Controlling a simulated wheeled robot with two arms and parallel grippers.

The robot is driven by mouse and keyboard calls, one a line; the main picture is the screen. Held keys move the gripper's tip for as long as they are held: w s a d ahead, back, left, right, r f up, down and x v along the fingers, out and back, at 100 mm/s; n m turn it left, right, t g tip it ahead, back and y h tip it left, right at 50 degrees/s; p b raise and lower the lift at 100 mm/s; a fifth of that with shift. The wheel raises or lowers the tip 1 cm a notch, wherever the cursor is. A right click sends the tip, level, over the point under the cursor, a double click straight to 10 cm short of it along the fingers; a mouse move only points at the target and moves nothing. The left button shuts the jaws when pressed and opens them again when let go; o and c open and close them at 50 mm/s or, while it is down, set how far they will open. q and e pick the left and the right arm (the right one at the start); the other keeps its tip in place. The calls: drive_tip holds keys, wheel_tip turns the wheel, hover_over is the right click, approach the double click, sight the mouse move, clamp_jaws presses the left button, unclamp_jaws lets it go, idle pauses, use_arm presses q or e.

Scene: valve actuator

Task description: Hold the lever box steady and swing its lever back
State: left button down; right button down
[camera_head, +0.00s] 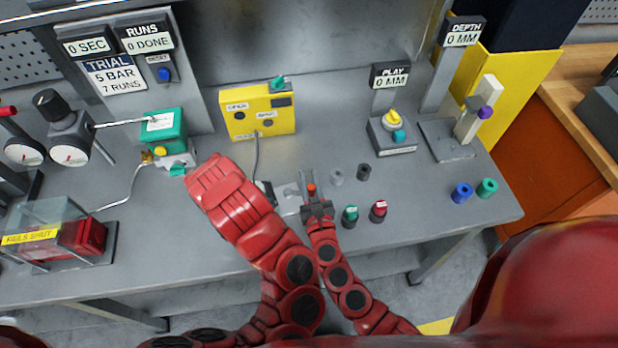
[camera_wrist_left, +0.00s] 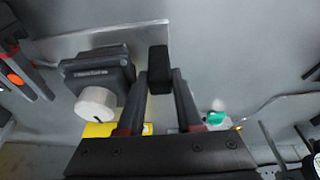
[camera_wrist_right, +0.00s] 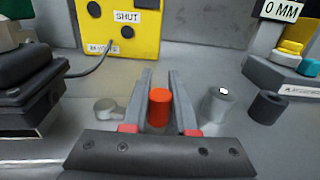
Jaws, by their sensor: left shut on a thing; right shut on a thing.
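The lever box (camera_wrist_left: 97,72) is a dark grey box with a pale round knob on its front, in the left wrist view. A black block (camera_wrist_left: 158,70) stands beside it. My left gripper (camera_wrist_left: 160,82) is shut on this block. In the head view my left arm hides most of the box. An orange cylindrical lever knob (camera_wrist_right: 159,107) shows in the right wrist view and in the head view (camera_head: 311,188). My right gripper (camera_wrist_right: 160,98) is shut on it, a finger on each side. How the knob joins the box is hidden.
A yellow box (camera_head: 257,111) with a cable stands behind the lever box. A grey cylinder (camera_head: 336,177) and a black one (camera_head: 363,172) stand just right of my right gripper. The bench's right middle is fairly clear.

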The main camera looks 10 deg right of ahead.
sight(311, 192)
drive_tip(key=shift+h, duration=0.4)
drive_tip(key=m+h, duration=0.1)
drive_tip(key=h, duration=0.1)
drive_tip(key=s+m+h, duration=0.1)
drive_tip(key=m+h, duration=0.1)
drive_tip(key=s+m+g+h, duration=0.1)
drive_tip(key=h, duration=0.1)
drive_tip(key=shift+s+a+m+g+h, duration=0.1)
drive_tip(key=shift+s+m+g+h, duration=0.3)
drive_tip(key=shift+m+h, duration=0.3)
drive_tip(key=shift+s+a+m+g+h, duration=0.1)
drive_tip(key=shift+s+m+g+h, duration=0.15)
drive_tip(key=shift+m+g+h, duration=0.45)
drive_tip(key=shift+s+m+g+h, duration=0.35)
drive_tip(key=shift+m+h, duration=0.15)
drive_tip(key=shift+h, duration=0.4)
drive_tip(key=shift+s, duration=0.1)
drive_tip(key=c, duration=0.7)
unclamp_jaws()
drive_tip(key=v, duration=1.2)
drive_tip(key=shift+a+f, duration=0.1)
